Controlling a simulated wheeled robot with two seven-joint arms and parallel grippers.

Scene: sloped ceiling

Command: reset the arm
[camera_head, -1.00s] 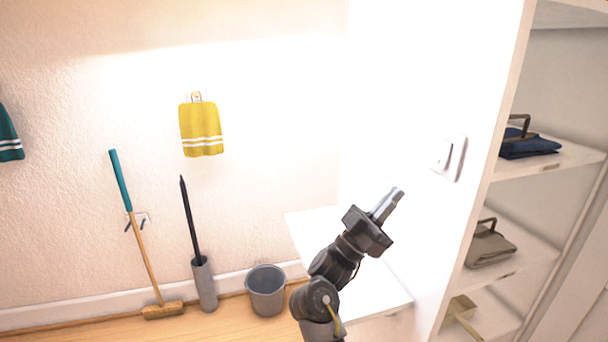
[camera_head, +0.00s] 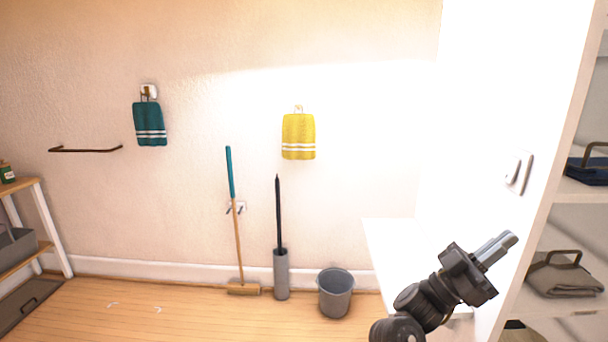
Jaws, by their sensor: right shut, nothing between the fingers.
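My right gripper (camera_head: 496,250) is at the lower right of the head view, on its dark arm that comes up from the bottom edge. Its grey fingers are shut with nothing between them and point up and to the right. It is in front of the white side panel, below a white wall switch (camera_head: 518,173). My left gripper is not in view.
A white ledge (camera_head: 390,240) is behind my right arm. Shelves with folded cloths (camera_head: 563,275) stand at the right. A grey bucket (camera_head: 335,291), a black-handled brush in a holder (camera_head: 281,272) and a broom (camera_head: 238,240) stand along the wall. Floor at the left is mostly clear.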

